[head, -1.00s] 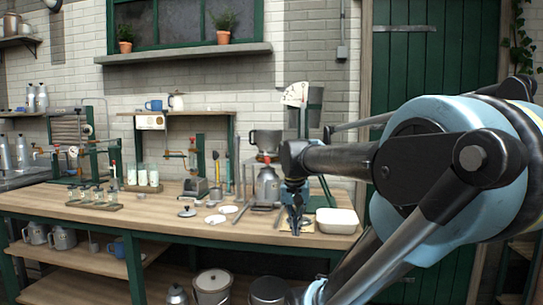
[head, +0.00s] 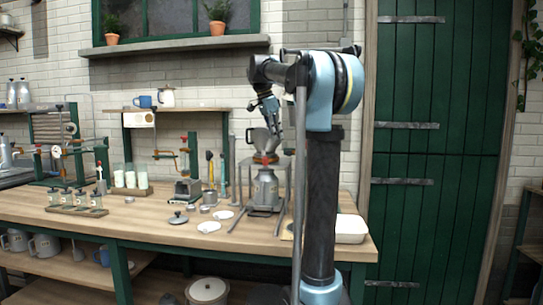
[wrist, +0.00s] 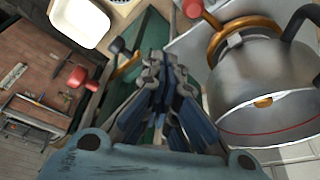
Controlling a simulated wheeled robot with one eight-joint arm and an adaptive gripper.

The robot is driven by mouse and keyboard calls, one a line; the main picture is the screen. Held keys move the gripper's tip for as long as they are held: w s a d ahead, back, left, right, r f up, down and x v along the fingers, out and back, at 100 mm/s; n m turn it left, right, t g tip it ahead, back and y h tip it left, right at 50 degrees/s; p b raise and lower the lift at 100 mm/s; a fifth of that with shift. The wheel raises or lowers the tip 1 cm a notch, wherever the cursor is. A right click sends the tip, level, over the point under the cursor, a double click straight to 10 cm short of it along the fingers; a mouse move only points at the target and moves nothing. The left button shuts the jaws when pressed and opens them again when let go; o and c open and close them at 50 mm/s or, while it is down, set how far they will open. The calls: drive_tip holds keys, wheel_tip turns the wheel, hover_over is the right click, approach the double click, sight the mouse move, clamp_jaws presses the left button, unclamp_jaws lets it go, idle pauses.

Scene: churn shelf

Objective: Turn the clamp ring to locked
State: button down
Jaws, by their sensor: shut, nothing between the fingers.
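A brass-orange ring, which appears to be the clamp ring (wrist: 238,30), shows in the wrist view around the neck of a metal vessel (wrist: 265,85). A red knob (wrist: 193,8) sits near the ring. In the head view the grey metal bowl (head: 262,141) stands above the metal can (head: 265,190), with a small red and orange band (head: 265,159) between them. My gripper (head: 275,128) is above and beside the bowl, with its fingers together and empty. The wrist view shows the fingers (wrist: 172,115) left of the vessel, apart from the ring. The ring's lock marking cannot be read.
Thin metal posts (head: 287,195) stand around the can. A white tray (head: 351,229) is at the bench's right end. A lid (head: 178,218), small dishes (head: 209,227) and a beaker rack (head: 130,190) are to the left. The bench front (head: 150,226) is partly clear.

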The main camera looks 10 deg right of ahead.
sight(266, 160)
wheel_tip(266, 160, down, 8)
drive_tip(key=w+a, duration=0.1)
drive_tip(key=w, duration=0.1)
drive_tip(key=shift+w+m, duration=0.15)
drive_tip(key=shift+m, duration=0.25)
idle(0.4)
drive_tip(key=shift+f, duration=0.1)
drive_tip(key=shift+a, duration=0.15)
